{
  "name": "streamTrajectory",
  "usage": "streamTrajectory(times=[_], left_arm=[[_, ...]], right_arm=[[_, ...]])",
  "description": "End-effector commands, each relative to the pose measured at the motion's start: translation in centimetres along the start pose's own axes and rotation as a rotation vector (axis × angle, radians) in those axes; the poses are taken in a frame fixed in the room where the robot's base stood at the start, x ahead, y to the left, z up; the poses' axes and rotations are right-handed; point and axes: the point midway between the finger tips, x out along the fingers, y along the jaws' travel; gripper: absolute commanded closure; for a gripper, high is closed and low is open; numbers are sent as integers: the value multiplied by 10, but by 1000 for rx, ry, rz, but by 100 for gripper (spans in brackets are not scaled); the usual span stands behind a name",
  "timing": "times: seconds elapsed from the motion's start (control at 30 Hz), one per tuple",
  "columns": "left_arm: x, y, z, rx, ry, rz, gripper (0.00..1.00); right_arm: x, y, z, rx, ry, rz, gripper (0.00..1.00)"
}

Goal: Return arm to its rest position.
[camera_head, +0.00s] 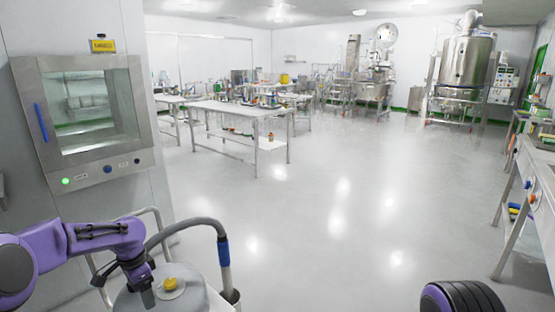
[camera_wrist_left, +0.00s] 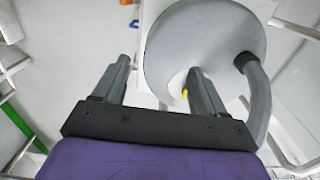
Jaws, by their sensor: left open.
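My left arm comes in from the left, purple with dark joints. My left gripper (camera_head: 146,290) points down at the near edge of a round grey lid (camera_head: 195,293) with a yellow knob (camera_head: 170,284). In the left wrist view the two fingers (camera_wrist_left: 161,76) are apart with nothing held between them. The lid (camera_wrist_left: 215,35) fills the space beyond, and the right finger partly covers the yellow knob (camera_wrist_left: 185,93). I cannot tell whether a finger touches the lid. My right gripper is not in view.
A grey hose with a blue band (camera_head: 223,250) arches beside the lid. A wall-mounted pass box (camera_head: 90,115) stands close at the left, and a steel bench (camera_head: 535,185) runs along the right. A work table (camera_head: 235,108) stands farther back. The middle floor is clear.

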Motion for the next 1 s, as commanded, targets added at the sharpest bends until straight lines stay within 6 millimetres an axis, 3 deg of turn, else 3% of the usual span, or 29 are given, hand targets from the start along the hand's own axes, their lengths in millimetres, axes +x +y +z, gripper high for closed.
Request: streamTrajectory(times=[0.33,0.63,0.77,0.87,0.97,1.0], left_arm=[[2,-14,-21,-172,149,-64,28],[26,-5,-52,-422,360,-102,28],[54,13,-60,-582,460,-107,28],[87,38,-54,-746,535,-111,28],[133,80,-25,-957,593,-129,28],[149,99,-6,-1041,607,-145,28]], right_arm=[[0,0,0,0,0,0,43],[0,0,0,0,0,0,43],[0,0,0,0,0,0,43],[0,0,0,0,0,0,43],[0,0,0,0,0,0,43],[0,0,0,0,0,0,43]])
